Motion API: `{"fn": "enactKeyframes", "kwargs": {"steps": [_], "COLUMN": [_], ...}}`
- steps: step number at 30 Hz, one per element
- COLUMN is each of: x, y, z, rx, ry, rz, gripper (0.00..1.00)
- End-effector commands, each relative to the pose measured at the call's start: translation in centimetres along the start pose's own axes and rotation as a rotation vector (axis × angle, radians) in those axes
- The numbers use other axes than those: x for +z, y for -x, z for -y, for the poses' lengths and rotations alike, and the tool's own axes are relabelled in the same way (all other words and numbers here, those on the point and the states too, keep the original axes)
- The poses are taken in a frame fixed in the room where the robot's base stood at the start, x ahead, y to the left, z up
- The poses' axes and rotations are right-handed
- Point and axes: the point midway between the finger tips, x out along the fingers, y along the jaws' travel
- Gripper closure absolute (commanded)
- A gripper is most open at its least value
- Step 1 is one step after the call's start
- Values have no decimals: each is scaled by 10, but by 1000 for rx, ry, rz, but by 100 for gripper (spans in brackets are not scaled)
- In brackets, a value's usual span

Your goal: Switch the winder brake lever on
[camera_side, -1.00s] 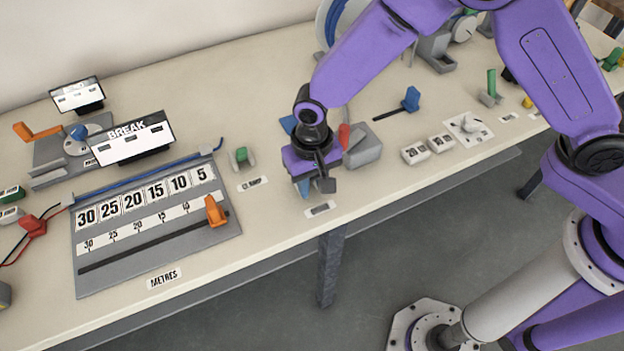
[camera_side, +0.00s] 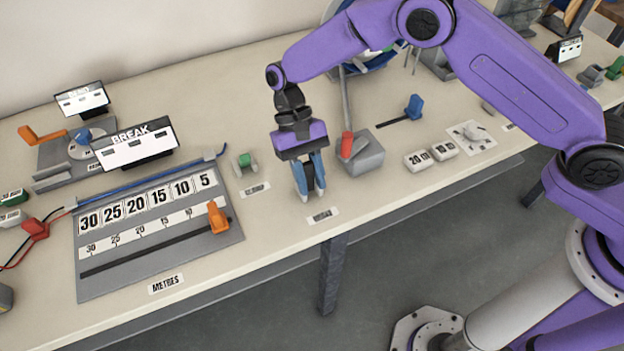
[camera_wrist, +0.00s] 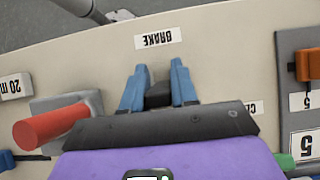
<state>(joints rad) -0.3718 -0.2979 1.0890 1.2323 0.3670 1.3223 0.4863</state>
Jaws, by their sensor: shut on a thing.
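My gripper (camera_side: 309,192) points down at the bench near its front edge, left of the grey block with the red handle. Its two blue fingers (camera_wrist: 158,88) are shut on a small dark piece, which I take to be the brake lever (camera_wrist: 158,96). The fingers hide most of the lever, so its tilt cannot be told. The label beside it reads BRAKE in the wrist view (camera_wrist: 158,38), upside down; in the side view the label (camera_side: 322,215) lies just in front of the fingertips.
The grey block (camera_side: 368,158) with a red handle (camera_side: 347,146) stands close on the right. A green clamp-like piece (camera_side: 244,161) and the metre board (camera_side: 95,262) with its orange slider (camera_side: 217,217) are on the left.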

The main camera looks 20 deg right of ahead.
Motion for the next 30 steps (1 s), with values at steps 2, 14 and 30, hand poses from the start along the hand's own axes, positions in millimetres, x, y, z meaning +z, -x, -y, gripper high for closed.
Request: {"fn": "enactKeyframes", "kwargs": {"steps": [2,14,30], "x": [-4,-9,-12], "y": [1,6,8], "z": [0,0,0], "rx": [-2,0,0], "ry": [-1,0,-1], "rz": [51,244,335], "gripper": [100,100,100]}}
